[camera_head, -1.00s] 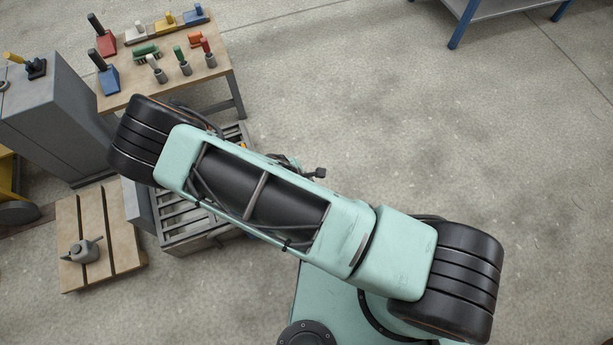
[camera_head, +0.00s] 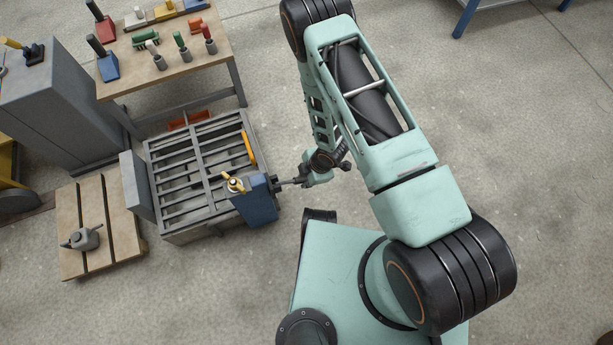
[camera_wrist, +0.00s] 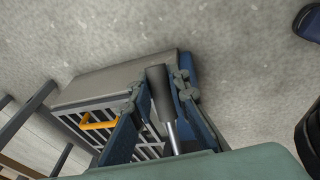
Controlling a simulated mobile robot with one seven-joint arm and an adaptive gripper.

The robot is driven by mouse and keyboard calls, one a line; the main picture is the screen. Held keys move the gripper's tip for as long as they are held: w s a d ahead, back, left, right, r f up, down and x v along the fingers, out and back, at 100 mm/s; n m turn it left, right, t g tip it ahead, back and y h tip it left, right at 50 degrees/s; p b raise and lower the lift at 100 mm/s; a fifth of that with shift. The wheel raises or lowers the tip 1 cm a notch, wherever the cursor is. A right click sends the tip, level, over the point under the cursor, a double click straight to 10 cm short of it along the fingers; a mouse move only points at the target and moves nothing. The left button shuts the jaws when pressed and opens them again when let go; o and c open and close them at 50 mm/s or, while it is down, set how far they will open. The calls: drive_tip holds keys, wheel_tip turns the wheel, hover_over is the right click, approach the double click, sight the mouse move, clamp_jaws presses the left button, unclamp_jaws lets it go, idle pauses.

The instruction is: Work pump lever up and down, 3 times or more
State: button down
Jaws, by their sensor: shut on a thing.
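A blue box-shaped pump unit (camera_head: 258,207) with a brass-coloured fitting (camera_head: 234,184) stands at the right side of the slatted grey mould frame. My gripper (camera_head: 288,183) is at the right of this unit in the head view. In the wrist view the pump lever (camera_wrist: 158,88) shows as a dark grip on a bright metal rod. It lies between the two fingers of my gripper (camera_wrist: 160,92), which is shut on it. The lever's lower end is hidden behind my wrist housing, and its pivot cannot be made out.
The slatted grey frame (camera_head: 160,170) carries an orange handle (camera_head: 249,149). A workbench (camera_head: 118,80) with tools and a grey cabinet (camera_head: 50,110) stand behind. The floor at the right is open.

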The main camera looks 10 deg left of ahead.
drive_tip(key=shift+a+f+y, duration=0.15)
drive_tip(key=shift+f+y, duration=0.15)
drive_tip(key=shift+f, duration=0.05)
drive_tip(key=shift+a+g, duration=0.1)
drive_tip(key=shift+g, duration=0.2)
drive_tip(key=c, duration=1.8)
unclamp_jaws()
drive_tip(key=shift+s+f, duration=0.1)
drive_tip(key=v, duration=1.2)
